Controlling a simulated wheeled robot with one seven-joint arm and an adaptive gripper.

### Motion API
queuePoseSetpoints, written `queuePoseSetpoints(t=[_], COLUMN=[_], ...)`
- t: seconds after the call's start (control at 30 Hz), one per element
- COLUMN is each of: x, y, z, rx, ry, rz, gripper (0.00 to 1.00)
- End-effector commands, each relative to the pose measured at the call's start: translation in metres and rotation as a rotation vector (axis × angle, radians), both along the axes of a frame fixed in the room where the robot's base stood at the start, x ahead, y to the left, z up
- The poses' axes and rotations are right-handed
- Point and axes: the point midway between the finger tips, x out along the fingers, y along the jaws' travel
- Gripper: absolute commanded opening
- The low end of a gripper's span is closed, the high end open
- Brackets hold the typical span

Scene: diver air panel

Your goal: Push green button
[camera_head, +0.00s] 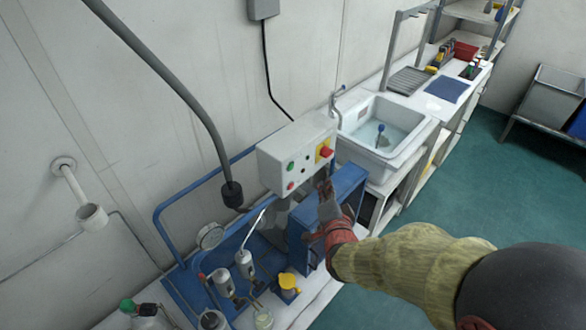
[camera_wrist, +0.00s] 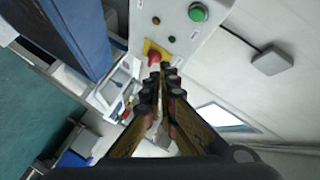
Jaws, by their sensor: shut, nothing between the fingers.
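My gripper (camera_head: 321,187) is shut and empty, just below and right of the box. In the wrist view my shut gripper (camera_wrist: 165,72) points toward the red button (camera_head: 325,152) on its yellow plate. The fingertips look close to the red button; whether they touch it I cannot tell. They are apart from the green button.
Blue frames (camera_head: 340,195) stand under and beside the box. A white sink (camera_head: 385,130) lies behind it to the right. A grey hose (camera_head: 175,85) hangs to the left of the box. Pipes and gauges (camera_head: 210,236) stand below. Green floor is free at right.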

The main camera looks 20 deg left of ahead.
Motion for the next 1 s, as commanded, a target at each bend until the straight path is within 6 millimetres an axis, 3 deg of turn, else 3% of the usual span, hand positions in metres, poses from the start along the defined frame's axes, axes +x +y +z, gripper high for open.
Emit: queuePoseSetpoints(t=[0.43,1.0], x=[0.003,0.029], y=[0.007,0.07], z=[0.0,-0.001], rx=[-0.001,-0.001], ry=[0.002,0.001], rz=[0.002,0.001], gripper=[0.0,0.0])
